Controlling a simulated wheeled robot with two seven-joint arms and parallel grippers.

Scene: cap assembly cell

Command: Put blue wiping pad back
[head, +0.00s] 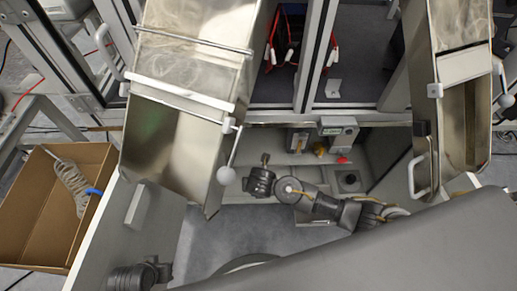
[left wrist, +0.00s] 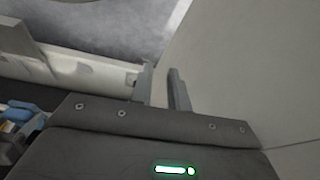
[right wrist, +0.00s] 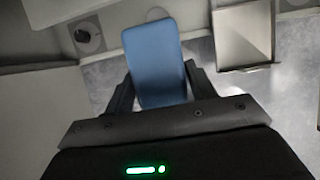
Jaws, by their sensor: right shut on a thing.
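The blue wiping pad (right wrist: 155,60) is a flat blue block with rounded corners. My right gripper (right wrist: 159,78) is shut on it, one finger on each side, and the pad sticks out past the fingertips. In the head view my right arm reaches in from the right over the inside of the cell, and the pad cannot be made out there. My left gripper (left wrist: 163,88) is empty, its fingers a small gap apart, close to a pale wall panel (left wrist: 240,75).
A metal chute (head: 190,120) with a white-knobbed lever stands left, another metal chute (head: 455,90) right. A shelf with a small device (head: 338,125) and a red button (head: 342,160) lies behind my right arm. A cardboard box (head: 35,215) with a coiled hose is far left.

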